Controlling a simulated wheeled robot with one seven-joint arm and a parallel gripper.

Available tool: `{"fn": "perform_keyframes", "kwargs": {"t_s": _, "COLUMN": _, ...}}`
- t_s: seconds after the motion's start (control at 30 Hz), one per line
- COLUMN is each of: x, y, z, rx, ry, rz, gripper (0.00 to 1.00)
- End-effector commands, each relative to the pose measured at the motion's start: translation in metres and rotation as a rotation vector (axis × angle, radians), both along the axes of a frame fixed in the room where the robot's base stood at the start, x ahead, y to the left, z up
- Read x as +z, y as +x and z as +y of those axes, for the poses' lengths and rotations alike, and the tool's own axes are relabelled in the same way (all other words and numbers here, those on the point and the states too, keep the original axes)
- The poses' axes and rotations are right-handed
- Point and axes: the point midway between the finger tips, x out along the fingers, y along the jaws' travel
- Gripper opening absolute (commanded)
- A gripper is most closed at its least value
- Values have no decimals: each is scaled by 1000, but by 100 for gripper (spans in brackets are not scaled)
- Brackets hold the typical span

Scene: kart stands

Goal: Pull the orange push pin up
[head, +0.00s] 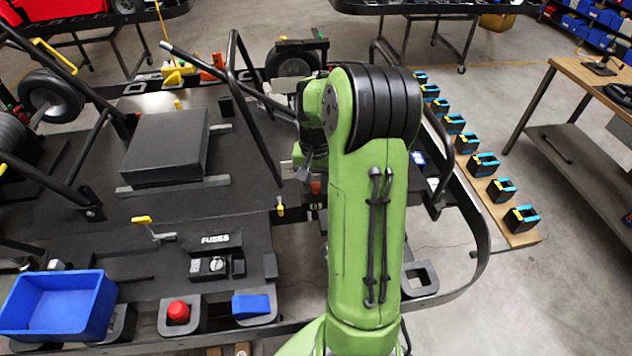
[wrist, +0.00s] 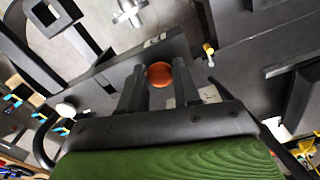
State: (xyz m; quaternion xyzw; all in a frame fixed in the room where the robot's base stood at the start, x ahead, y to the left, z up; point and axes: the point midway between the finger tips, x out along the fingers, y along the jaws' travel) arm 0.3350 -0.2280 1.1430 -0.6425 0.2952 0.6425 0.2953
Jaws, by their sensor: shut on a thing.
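The orange push pin (wrist: 160,74) shows in the wrist view as a round orange-brown head between the two dark fingers of my gripper (wrist: 158,88). The gripper is shut on it. The lower part of the pin is hidden under its head. In the head view a small reddish-brown top (head: 315,187), which looks like the same pin, shows just left of my green arm. My arm hides most of the gripper there. I cannot tell whether the pin is raised or seated.
A yellow-handled pin (head: 280,207) stands close to the left. A fuse box (head: 215,257), a red button (head: 178,312), a blue block (head: 251,305) and a blue bin (head: 58,305) are at the front left. Dark tubes (head: 258,110) rise beside my arm.

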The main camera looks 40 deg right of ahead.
Motion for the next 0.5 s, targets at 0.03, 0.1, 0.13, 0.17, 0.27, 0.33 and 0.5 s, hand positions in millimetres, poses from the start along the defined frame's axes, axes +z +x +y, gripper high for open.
{"fn": "perform_keyframes", "kwargs": {"t_s": 0.03, "x": 2, "y": 0, "z": 0, "rx": 1, "ry": 0, "rz": 0, "gripper": 34}}
{"fn": "perform_keyframes", "kwargs": {"t_s": 0.1, "x": 1, "y": 0, "z": 0, "rx": 1, "ry": 0, "rz": 0, "gripper": 44}}
{"fn": "perform_keyframes", "kwargs": {"t_s": 0.13, "x": 1, "y": 0, "z": 0, "rx": 1, "ry": 0, "rz": 0, "gripper": 49}}
{"fn": "perform_keyframes", "kwargs": {"t_s": 0.17, "x": 1, "y": 0, "z": 0, "rx": 0, "ry": 0, "rz": 0, "gripper": 53}}
{"fn": "perform_keyframes", "kwargs": {"t_s": 0.27, "x": 0, "y": 0, "z": 0, "rx": 0, "ry": 0, "rz": 0, "gripper": 62}}
{"fn": "perform_keyframes", "kwargs": {"t_s": 0.33, "x": 0, "y": 0, "z": 0, "rx": 0, "ry": 0, "rz": 0, "gripper": 62}}
{"fn": "perform_keyframes", "kwargs": {"t_s": 0.5, "x": 2, "y": 0, "z": 0, "rx": 0, "ry": -1, "rz": -1, "gripper": 62}}
